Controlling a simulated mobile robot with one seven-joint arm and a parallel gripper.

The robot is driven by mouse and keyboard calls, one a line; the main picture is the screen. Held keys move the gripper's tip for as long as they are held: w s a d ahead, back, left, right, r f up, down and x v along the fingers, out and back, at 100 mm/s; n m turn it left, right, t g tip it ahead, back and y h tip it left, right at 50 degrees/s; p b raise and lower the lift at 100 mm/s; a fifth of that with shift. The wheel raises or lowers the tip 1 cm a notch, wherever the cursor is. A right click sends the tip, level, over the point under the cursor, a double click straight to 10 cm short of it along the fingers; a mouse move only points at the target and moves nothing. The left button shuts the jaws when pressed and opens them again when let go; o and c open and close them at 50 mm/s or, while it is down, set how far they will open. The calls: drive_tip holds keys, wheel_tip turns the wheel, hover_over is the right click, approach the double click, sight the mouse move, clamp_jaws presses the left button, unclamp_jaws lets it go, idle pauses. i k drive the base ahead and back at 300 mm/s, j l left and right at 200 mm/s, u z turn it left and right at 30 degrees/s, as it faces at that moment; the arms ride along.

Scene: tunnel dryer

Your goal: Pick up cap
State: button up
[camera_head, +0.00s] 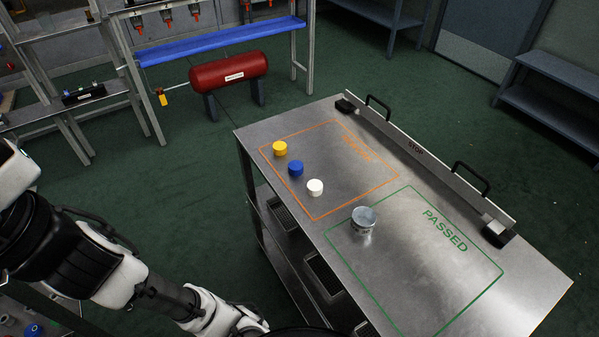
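Three small round caps stand in a row on the steel table (440,291), inside the orange-outlined area: a yellow cap (280,149), a blue cap (296,169) and a white cap (315,188). They stand apart from each other. The frame does not show which cap the task means. A shiny round metal piece (364,219) stands near the left corner of the green PASSED area. My arm comes in at the lower left, away from the caps. Its fingertips are not visible.
A red cylinder tank (229,71) stands on the floor under a blue shelf (220,41). Most of the PASSED area is bare. Green floor lies open left of the table.

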sight(295, 167)
drive_tip(key=i+j, duration=0.3)
drive_tip(key=j, duration=0.15)
drive_tip(key=i+j+z, duration=0.1)
drive_tip(key=i+j, duration=0.15)
drive_tip(key=j, duration=0.15)
drive_tip(key=i+j, duration=0.25)
drive_tip(key=j, duration=0.2)
